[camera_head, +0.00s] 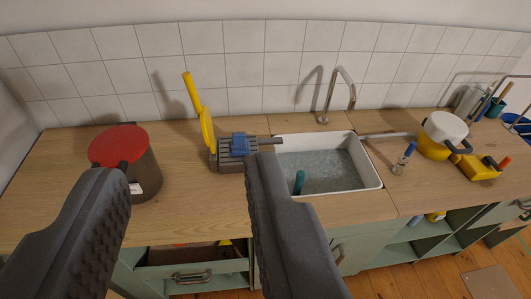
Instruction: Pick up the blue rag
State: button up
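A small blue piece that looks like the blue rag (240,144) lies on top of a dark grey slatted holder (226,164) on the wooden counter, just left of the sink. It is small in the picture, so I cannot make out its folds. My gripper (184,170) is open, its two dark fingers wide apart in the foreground with nothing between them. The blue piece shows beyond the tip of the right finger, slightly left of it, and no finger appears to touch it.
A yellow long-handled tool (206,128) stands at the holder. A red-lidded dark pot (118,146) stands at the left. The white sink (372,176) and a metal tap (350,90) are right of the holder. Bare counter (190,205) lies in front.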

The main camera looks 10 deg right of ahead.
aim_at(239, 145)
jog(key=z, duration=0.15)
jog(key=i, duration=1)
jog(key=u, duration=0.1)
